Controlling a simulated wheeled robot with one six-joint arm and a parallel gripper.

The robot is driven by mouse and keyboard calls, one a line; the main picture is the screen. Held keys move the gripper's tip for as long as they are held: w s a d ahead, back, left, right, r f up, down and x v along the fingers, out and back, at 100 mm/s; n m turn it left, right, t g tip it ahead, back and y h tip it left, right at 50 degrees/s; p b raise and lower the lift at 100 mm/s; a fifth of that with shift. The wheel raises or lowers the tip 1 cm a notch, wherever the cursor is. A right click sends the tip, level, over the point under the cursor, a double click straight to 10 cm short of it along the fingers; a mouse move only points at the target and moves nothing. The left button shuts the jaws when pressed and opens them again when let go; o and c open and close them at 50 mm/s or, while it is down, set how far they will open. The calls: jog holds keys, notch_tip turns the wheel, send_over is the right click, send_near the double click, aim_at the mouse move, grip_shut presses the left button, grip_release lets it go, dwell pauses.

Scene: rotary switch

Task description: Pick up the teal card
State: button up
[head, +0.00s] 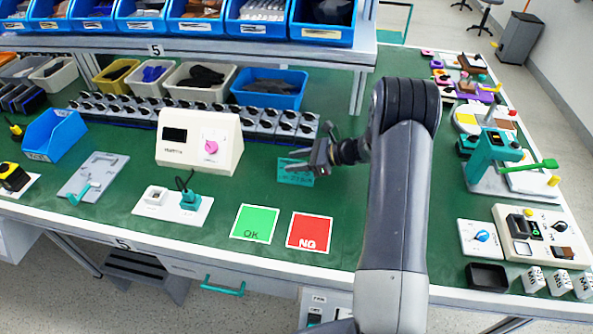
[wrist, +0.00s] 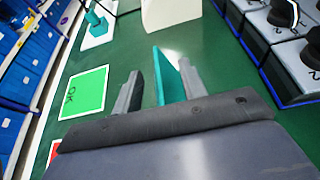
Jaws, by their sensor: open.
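The teal card (head: 296,178) is at the middle of the green table, right of the white box with a pink knob. In the wrist view the teal card (wrist: 159,72) looks like a thin upright plate between my two fingers, nearer the right finger. My gripper (head: 303,160) is open, reaching in from the right with its fingers around the card. In the wrist view my gripper (wrist: 161,80) shows a gap between the left finger and the card. Contact at the right finger is hard to tell. The fingers hide part of the card.
The white box (head: 199,141) with the pink knob stands to the left. A row of black rotary switches (head: 200,110) runs behind. A green OK square (head: 255,223) and a red NG square (head: 310,232) lie in front. Shelf bins hang above the back.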

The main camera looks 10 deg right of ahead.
jog(key=shift+c, duration=0.6)
grip_shut()
